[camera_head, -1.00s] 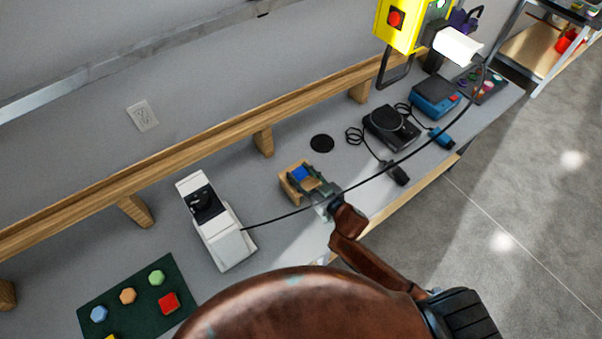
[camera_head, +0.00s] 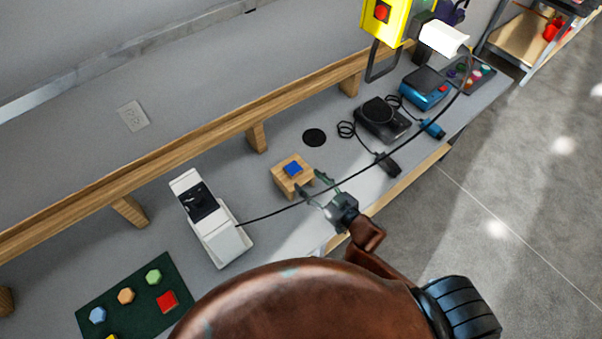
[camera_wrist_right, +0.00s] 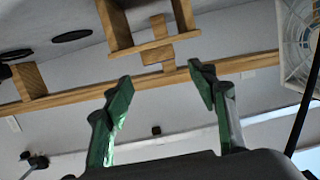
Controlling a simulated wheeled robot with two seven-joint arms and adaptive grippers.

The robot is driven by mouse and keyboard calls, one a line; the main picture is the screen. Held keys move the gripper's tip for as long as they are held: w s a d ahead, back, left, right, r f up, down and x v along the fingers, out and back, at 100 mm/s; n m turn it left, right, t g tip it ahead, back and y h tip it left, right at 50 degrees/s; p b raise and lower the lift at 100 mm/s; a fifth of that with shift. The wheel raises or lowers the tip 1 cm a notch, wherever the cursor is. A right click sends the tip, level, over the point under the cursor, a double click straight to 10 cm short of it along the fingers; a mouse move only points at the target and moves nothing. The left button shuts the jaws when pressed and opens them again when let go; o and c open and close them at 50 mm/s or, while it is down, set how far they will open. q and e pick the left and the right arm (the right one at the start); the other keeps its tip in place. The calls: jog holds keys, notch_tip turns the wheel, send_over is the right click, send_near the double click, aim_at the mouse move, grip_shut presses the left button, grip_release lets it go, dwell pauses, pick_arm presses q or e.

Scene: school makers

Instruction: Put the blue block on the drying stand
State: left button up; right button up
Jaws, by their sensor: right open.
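The blue block (camera_head: 292,169) rests on top of the small wooden drying stand (camera_head: 285,184) on the bench. My right gripper (camera_head: 312,184) is open and empty, with its green fingers just to the lower right of the stand, apart from the block. In the right wrist view the open fingers (camera_wrist_right: 160,78) point toward wooden parts of the stand (camera_wrist_right: 122,30); the blue block does not show there. My left gripper is not in view.
A white machine (camera_head: 219,238) stands left of the stand, and its black cable passes near my right gripper. A green mat (camera_head: 130,295) with coloured pieces lies at the lower left. A black device (camera_head: 382,120) and a blue device (camera_head: 426,88) stand to the right.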

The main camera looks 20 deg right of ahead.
jog(key=shift+v, duration=1.4)
jog(key=shift+c, duration=0.4)
dwell(0.9)
